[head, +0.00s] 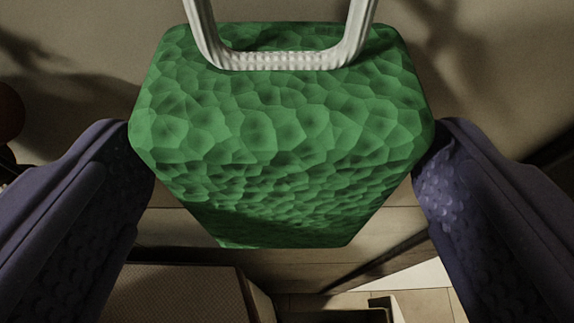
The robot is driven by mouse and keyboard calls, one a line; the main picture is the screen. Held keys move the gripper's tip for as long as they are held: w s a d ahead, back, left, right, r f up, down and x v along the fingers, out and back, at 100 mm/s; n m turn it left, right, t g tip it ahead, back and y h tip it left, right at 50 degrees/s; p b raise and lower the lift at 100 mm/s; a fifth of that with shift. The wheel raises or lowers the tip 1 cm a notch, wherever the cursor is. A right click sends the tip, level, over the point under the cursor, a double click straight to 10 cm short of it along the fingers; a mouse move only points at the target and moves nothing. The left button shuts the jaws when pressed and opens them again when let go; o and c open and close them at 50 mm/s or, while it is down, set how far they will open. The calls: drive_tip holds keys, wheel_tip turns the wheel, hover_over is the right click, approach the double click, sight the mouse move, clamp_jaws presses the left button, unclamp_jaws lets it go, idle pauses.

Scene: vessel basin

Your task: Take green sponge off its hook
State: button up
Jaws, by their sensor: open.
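The green sponge (270,130) fills the middle of the head view, with a bumpy, cell-patterned surface. A white ribbed loop (280,60) passes at its top and runs up out of the picture. The hook itself cannot be made out. My gripper (282,165) is open, with one dark purple finger on each side of the sponge. The fingertips are right by the sponge's left and right edges. Whether they touch it cannot be told.
A wall (60,60) with shadows is behind the sponge. Below are a brown box-like thing with a patterned top (175,292) and a tiled floor (425,302). A dark red round thing (8,112) is cut off at the left edge.

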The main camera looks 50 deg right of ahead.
drive_tip(key=shift+w+d+f, duration=0.3)
drive_tip(key=shift+w+d, duration=0.15)
drive_tip(key=shift+d, duration=0.05)
drive_tip(key=c, duration=1)
drive_tip(key=shift+r+p, duration=0.6)
drive_tip(key=shift+r, duration=0.3)
drive_tip(key=shift+s+a, duration=0.1)
drive_tip(key=shift+a, duration=0.05)
drive_tip(key=s+a+p, duration=0.1)
drive_tip(key=s+a, duration=0.1)
drive_tip(key=a, duration=0.1)
drive_tip(key=s+a+p, duration=0.1)
drive_tip(key=s+a, duration=0.2)
drive_tip(key=shift+s+a+p, duration=0.1)
drive_tip(key=shift+s+p, duration=0.15)
drive_tip(key=shift+p, duration=0.15)
